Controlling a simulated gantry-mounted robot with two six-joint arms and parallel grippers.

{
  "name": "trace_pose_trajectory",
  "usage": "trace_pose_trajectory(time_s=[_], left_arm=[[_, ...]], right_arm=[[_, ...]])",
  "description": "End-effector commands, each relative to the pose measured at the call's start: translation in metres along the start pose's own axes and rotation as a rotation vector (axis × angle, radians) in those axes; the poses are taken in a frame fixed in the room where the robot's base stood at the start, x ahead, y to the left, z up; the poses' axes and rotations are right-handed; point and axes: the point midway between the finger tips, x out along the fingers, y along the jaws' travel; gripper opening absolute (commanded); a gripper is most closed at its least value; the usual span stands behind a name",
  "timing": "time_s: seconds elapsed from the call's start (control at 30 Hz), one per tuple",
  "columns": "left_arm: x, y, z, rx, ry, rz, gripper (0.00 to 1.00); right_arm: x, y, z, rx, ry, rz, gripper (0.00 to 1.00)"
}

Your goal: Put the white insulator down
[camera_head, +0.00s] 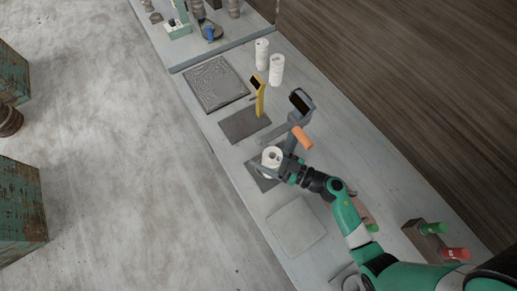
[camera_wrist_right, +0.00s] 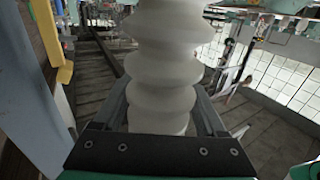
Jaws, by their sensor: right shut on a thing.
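The white insulator (camera_head: 271,156) is upright in the head view, with its round top and central hole facing up. My right gripper (camera_head: 277,168) is shut on it, above or on a dark square mat (camera_head: 260,180); I cannot tell whether its base touches. In the right wrist view the ribbed pale insulator (camera_wrist_right: 160,85) stands between the fingers of my right gripper (camera_wrist_right: 160,120). Its lower end is hidden by the gripper's palm plate. My left gripper is not in view.
Two white ribbed pieces (camera_head: 277,69) stand farther back on the bench. A grey device with a screen (camera_head: 300,103) and an orange handle (camera_head: 301,137) are close to the gripper. A yellow device (camera_head: 258,95) stands behind. A light square plate (camera_head: 296,227) lies in front.

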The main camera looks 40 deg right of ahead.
Motion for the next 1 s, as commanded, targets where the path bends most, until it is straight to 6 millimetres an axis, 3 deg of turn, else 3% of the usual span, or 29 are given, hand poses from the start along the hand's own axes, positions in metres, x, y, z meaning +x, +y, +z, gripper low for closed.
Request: trace_pose_trajectory(time_s=[0.1,0.2,0.33,0.57,0.9,0.93,1.0], left_arm=[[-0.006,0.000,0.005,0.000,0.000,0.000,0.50],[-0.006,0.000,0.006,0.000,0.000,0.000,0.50],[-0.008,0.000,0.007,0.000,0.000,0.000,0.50],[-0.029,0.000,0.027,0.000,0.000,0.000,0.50],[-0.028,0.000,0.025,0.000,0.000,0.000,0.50],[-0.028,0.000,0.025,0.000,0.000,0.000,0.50],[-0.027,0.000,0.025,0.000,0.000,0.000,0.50]], right_arm=[[0.019,0.011,0.000,-0.002,0.004,-0.001,0.00],[0.025,0.014,-0.001,-0.001,0.003,-0.001,0.00],[0.025,0.014,0.003,0.000,0.002,-0.001,0.00],[0.025,0.014,0.037,0.000,0.001,-0.001,0.00],[0.025,0.014,0.037,0.000,0.001,-0.001,0.00],[0.024,0.014,0.038,0.001,-0.002,-0.001,0.76],[0.024,0.014,0.038,0.000,-0.001,-0.001,0.88]])
